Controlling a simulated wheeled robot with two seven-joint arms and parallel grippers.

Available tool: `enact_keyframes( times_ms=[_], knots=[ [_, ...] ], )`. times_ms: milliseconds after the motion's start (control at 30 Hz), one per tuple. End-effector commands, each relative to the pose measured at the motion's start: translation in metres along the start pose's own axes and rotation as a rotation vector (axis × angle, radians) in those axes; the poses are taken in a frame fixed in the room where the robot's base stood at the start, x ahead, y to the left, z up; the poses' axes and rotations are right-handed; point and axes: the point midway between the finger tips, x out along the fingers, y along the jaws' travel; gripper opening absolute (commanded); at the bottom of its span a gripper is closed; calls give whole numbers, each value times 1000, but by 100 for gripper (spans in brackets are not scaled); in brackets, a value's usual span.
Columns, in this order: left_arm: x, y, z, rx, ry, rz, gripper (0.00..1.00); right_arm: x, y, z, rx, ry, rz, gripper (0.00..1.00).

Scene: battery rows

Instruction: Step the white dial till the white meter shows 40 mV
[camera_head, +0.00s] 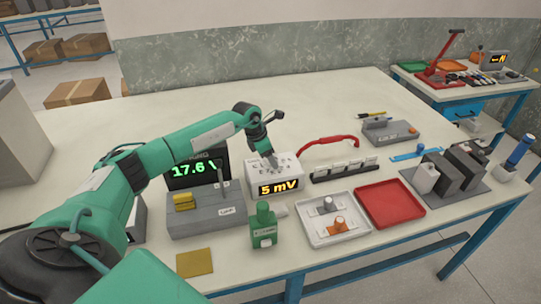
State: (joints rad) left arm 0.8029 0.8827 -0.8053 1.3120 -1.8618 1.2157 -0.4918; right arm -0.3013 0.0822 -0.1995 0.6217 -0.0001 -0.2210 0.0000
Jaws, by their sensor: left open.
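The white meter (287,171) is a white box on the table, left of the middle of the bench. Its dark display (279,188) reads 5 mV in yellow. The white dial is on the meter's top, but my gripper covers it, so its setting cannot be read. My left gripper (272,163) points down over the meter's top, with its fingertips at or just above the dial; I cannot tell whether they touch it. It is open. My right gripper is not in view.
A black meter (183,172) showing 17.6 in green stands left, partly behind my left arm. A red handle (328,140) and black rack (345,172) stand right.

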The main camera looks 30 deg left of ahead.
Motion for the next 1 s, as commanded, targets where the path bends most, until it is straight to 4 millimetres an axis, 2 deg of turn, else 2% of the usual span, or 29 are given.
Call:
enact_keyframes(
  times_ms=[67, 267, 567, 767, 1000],
  knots=[
    [0, 0, 0, 0, 0, 0, 54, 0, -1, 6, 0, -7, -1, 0],
    [0, 0, 0, 0, 0, 0, 15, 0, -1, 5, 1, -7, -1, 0],
    [1, 1, 0, 26, -1, -9, 13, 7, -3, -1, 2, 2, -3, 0],
    [4, 2, -1, 113, -2, -46, 13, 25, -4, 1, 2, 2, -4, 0],
    [5, 3, -1, 295, -3, -119, 13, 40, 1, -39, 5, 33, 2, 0]
  ],
)
